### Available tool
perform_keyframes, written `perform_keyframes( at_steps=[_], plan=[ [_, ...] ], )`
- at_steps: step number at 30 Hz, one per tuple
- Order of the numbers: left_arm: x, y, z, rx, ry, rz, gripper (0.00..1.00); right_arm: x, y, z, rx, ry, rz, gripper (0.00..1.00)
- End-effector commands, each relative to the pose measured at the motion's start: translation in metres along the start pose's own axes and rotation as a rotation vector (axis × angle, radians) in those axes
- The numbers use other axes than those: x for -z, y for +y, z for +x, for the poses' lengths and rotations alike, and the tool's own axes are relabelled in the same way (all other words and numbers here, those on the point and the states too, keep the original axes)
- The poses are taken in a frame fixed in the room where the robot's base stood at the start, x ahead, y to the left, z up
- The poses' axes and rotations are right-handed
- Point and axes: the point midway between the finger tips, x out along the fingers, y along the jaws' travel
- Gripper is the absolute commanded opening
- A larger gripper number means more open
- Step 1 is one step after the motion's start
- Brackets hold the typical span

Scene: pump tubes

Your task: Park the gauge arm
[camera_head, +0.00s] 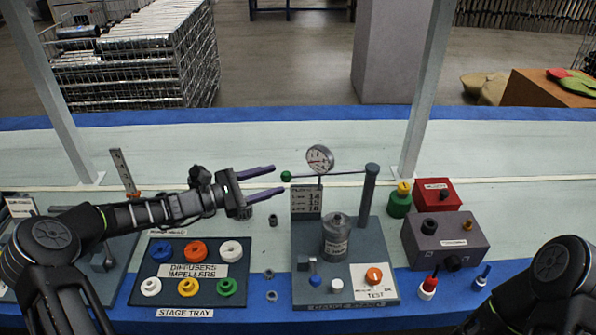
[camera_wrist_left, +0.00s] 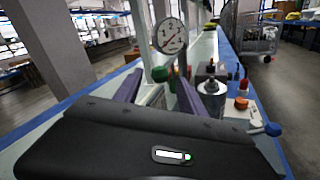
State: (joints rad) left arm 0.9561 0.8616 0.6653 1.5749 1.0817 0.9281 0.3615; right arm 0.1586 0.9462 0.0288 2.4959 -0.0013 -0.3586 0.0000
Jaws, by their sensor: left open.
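The gauge arm (camera_head: 340,174) is a thin bar running left from a grey post (camera_head: 369,190) on the test stand. It carries a round dial gauge (camera_head: 320,158) and ends in a green ball knob (camera_head: 286,176). The gauge stands over a number plate (camera_head: 306,201), left of the grey cylinder (camera_head: 336,238). My left gripper (camera_head: 279,179) is open, its purple fingers pointing right at the knob. In the left wrist view the green knob (camera_wrist_left: 159,74) appears between the fingertips, with the gauge (camera_wrist_left: 169,36) behind; contact cannot be told. My right gripper is out of view.
A stage tray (camera_head: 187,308) with several coloured rings lies below my left arm. Right of the stand are a green container (camera_head: 399,203), a red box (camera_head: 437,193) and a grey box (camera_head: 446,242). The pale table behind the stand is mostly clear.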

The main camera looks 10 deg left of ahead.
Motion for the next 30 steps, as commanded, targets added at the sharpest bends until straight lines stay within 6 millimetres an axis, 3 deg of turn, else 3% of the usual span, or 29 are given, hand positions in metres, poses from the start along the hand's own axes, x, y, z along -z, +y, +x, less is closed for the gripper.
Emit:
perform_keyframes(
  at_steps=[5,18,30],
  plan=[
    [0.0,-0.001,0.009,0.002,-0.001,0.0,0.48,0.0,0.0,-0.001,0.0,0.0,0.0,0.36],
    [-0.001,0.0,0.07,0.001,-0.001,0.0,0.48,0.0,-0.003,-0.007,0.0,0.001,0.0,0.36],
    [0.0,-0.001,0.079,0.001,0.001,0.0,0.48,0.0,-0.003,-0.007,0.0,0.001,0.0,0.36]
  ],
)
